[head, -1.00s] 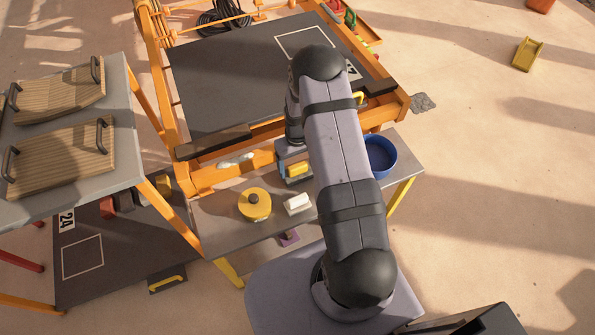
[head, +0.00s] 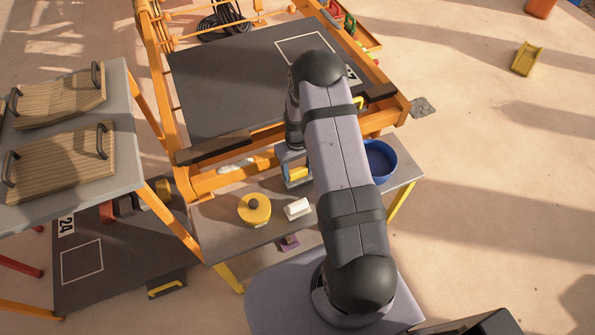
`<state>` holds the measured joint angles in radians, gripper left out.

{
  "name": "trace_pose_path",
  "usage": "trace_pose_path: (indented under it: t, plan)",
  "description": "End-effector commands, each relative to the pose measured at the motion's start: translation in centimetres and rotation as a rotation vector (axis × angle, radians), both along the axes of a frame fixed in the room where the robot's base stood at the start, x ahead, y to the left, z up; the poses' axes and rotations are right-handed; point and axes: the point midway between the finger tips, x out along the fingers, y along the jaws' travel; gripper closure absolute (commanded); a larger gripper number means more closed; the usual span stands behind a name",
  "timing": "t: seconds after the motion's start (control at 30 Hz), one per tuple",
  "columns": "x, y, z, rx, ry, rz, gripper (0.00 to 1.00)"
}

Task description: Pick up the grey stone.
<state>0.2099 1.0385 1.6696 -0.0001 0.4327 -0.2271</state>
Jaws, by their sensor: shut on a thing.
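A flat, rough grey stone (head: 422,108) lies on the sandy ground by the near right corner of the orange frame. My gripper (head: 296,176) is far to its left, low over the grey bench and partly hidden behind my arm. Its jaws are around what looks like a yellow block (head: 299,173), with a bluish part beside it. The lower edge of the block is too small to tell whether it touches the bench.
On the bench (head: 232,236) stand a round yellow pot (head: 254,209), a white block (head: 297,208) and a blue bowl (head: 379,160). The orange frame (head: 222,178) with its dark plate (head: 225,100) rises behind. A side table (head: 125,165) holds two wooden boards. Open sand lies right.

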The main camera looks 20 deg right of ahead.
Motion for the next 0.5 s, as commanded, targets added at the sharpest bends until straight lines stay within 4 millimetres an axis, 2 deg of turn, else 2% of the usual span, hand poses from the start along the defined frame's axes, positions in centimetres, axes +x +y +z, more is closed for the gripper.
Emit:
trace_pose_path:
  t: [0.17,0.5]
  plan:
    - [0.1,0.0,1.6,-0.001,-0.003,0.000,0.81]
    - [0.1,0.0,6.7,-0.001,-0.004,0.000,0.81]
